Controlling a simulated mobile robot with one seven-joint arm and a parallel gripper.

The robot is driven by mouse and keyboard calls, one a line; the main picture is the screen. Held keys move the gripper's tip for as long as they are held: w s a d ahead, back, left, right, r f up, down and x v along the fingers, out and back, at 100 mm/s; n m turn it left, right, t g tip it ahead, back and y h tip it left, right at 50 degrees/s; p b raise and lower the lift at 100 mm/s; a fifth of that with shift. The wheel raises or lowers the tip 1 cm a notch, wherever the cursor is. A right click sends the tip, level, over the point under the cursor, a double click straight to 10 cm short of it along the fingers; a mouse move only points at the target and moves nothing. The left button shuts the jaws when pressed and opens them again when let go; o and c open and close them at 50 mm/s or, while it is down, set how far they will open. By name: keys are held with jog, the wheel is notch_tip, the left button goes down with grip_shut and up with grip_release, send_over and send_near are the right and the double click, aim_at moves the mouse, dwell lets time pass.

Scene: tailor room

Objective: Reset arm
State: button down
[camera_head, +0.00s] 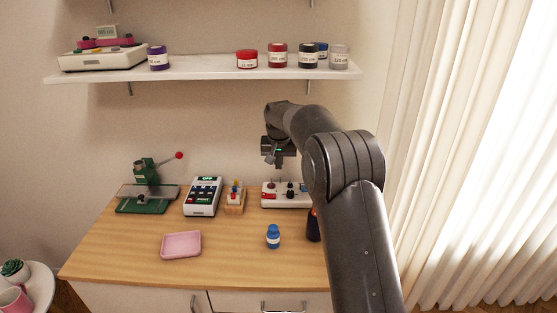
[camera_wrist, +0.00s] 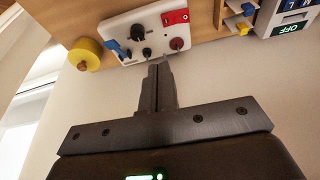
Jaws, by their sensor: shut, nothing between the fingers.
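My gripper (camera_head: 272,160) hangs above the back right of the wooden table, over a white control box (camera_head: 286,195) with knobs and a red part. In the wrist view my gripper (camera_wrist: 158,68) has its fingers together with nothing between them. The control box (camera_wrist: 128,40) lies beyond the fingertips in that view, with black knobs, a blue part and a red part. The fingertips overlap its edge in the picture; I cannot tell the exact gap. My arm comes in from the lower right in the head view and hides part of the table's right side.
On the table (camera_head: 115,255) are a green press (camera_head: 145,195), a calculator-like device (camera_head: 203,197), a wooden holder (camera_head: 235,200), a pink tray (camera_head: 181,245), a blue bottle (camera_head: 273,237) and a dark bottle (camera_head: 313,226). A shelf (camera_head: 200,70) with jars is above. Curtains (camera_head: 460,150) hang right.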

jog(key=s+d+r, duration=0.4)
jog(key=s+r, duration=0.1)
jog(key=s, duration=0.3)
jog(key=s+d+r+t, duration=0.1)
jog(key=s+d+r, duration=0.2)
jog(key=s+r, duration=0.35)
jog(key=s+d+r, duration=0.4)
jog(key=s, duration=0.5)
jog(key=s+d+f, duration=0.2)
jog(key=s, duration=1)
jog(key=s+d+f+t, duration=0.1)
jog(key=s+d+f, duration=0.2)
jog(key=s, duration=1)
jog(key=shift+s+f, duration=0.15)
jog(key=shift+f, duration=0.1)
